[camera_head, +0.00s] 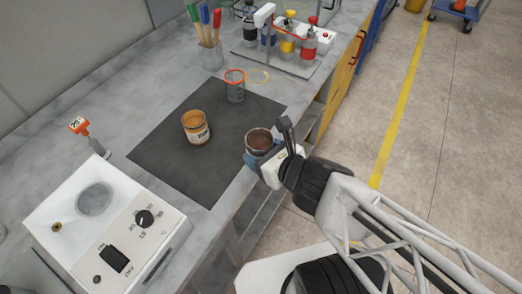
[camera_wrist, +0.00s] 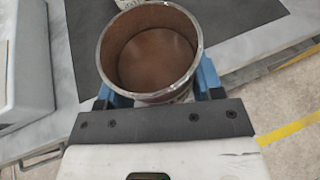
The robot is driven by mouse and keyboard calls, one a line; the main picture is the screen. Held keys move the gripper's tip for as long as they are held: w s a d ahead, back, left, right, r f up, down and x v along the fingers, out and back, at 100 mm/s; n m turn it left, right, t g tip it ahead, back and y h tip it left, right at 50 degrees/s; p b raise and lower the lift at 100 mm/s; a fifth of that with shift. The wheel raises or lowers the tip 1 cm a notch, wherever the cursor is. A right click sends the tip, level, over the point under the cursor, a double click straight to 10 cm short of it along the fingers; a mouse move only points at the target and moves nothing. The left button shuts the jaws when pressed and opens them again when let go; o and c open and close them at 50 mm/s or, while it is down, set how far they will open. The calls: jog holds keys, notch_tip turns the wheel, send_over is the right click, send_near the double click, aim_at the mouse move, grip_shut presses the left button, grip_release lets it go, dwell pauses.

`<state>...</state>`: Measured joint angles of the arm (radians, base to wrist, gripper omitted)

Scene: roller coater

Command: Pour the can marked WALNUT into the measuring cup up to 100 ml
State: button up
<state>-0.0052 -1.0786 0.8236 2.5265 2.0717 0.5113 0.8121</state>
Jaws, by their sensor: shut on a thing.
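My gripper (camera_head: 264,160) is shut on an open can (camera_head: 259,140) with dark brown content, held upright beside the front edge of the mat. In the wrist view the can (camera_wrist: 150,95) sits between the blue fingers (camera_wrist: 157,88), its round rim and brown inside showing; its label cannot be read. A clear measuring cup (camera_head: 236,93) with a red-orange rim stands at the far end of the dark mat (camera_head: 170,160). Another can (camera_head: 197,133), with orange-brown content and a pale label, stands on the mat to the left of my gripper; I cannot read its marking.
A white machine (camera_head: 120,235) with a dial and round well stands at the lower left. An orange-topped tool (camera_head: 80,127) is behind it. A brush holder (camera_head: 211,57) and a rack of colored bottles (camera_head: 287,45) stand at the back.

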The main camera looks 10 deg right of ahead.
jog(key=shift+w, duration=0.1)
jog(key=shift+w+a+r, duration=0.15)
jog(key=shift+w+r, duration=0.6)
jog(key=shift+w, duration=0.05)
jog(key=w+r+n+g+y, duration=0.2)
jog(key=w+n, duration=0.1)
jog(key=w, duration=0.7)
jog(key=w+r+n+g+y, duration=0.2)
jog(key=w+g, duration=0.1)
jog(key=w, duration=0.6)
jog(key=w+r+n+g+y, duration=0.2)
jog(key=w+n, duration=0.1)
jog(key=w, duration=0.7)
jog(key=shift+w+d+r+n+g, duration=0.3)
jog(key=shift+d+r, duration=0.05)
jog(key=shift+r, duration=0.05)
jog(key=shift+w+d+f, duration=0.15)
jog(key=shift+w, duration=0.25)
jog(key=shift+w+d+f, duration=0.1)
jog(key=shift+w+d, duration=0.05)
jog(key=shift+w, duration=0.2)
jog(key=shift+w+n+y, duration=0.1)
jog(key=shift+n+y, duration=0.2)
jog(key=shift+n, duration=0.1)
